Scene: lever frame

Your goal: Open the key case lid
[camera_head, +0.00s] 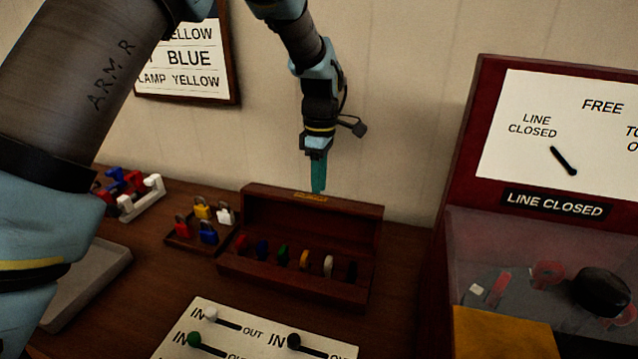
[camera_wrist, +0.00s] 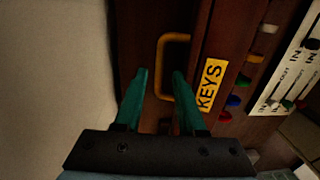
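The dark wooden key case (camera_head: 290,285) stands on the table by the wall, with several coloured keys in a row in its base. Its lid (camera_head: 280,215) is raised and stands upright at the back. In the wrist view the lid bears a yellow KEYS label (camera_wrist: 210,84) and a yellow handle (camera_wrist: 161,50). My gripper (camera_head: 318,190) points down at the lid's top edge. In the wrist view its two teal fingers (camera_wrist: 159,76) are apart, and the handle's bar shows between their tips. I cannot tell whether they touch it.
A small tray of coloured padlocks (camera_head: 183,240) sits left of the case. A white panel with IN/OUT slots (camera_head: 255,335) lies in front. A dark red cabinet (camera_head: 455,190) with a LINE CLOSED sign stands close on the right. The wall is just behind the lid.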

